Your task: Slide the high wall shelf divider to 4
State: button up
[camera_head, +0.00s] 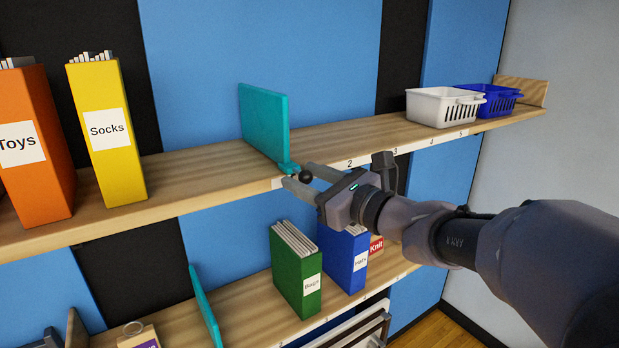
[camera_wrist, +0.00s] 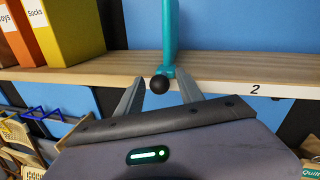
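The teal divider (camera_head: 265,122) stands upright on the high wall shelf (camera_head: 200,176), left of the number 2 (camera_head: 349,163) on the shelf's front edge. It also shows in the wrist view (camera_wrist: 170,35). A black ball knob (camera_head: 306,176) sits at the divider's front foot. My gripper (camera_head: 308,180) is open at the shelf edge, with one finger on each side of the knob (camera_wrist: 159,85). Gaps show between the knob and both fingers in the wrist view. The number 4 (camera_head: 432,141) is further right on the edge.
A white basket (camera_head: 443,107) and a blue basket (camera_head: 492,98) stand at the shelf's right end. Yellow "Socks" (camera_head: 121,160) and orange "Toys" (camera_head: 40,175) binders stand left. The shelf between divider and white basket is clear. Green (camera_head: 293,275) and blue (camera_head: 343,262) binders stand below.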

grip_shut()
dwell(1.2)
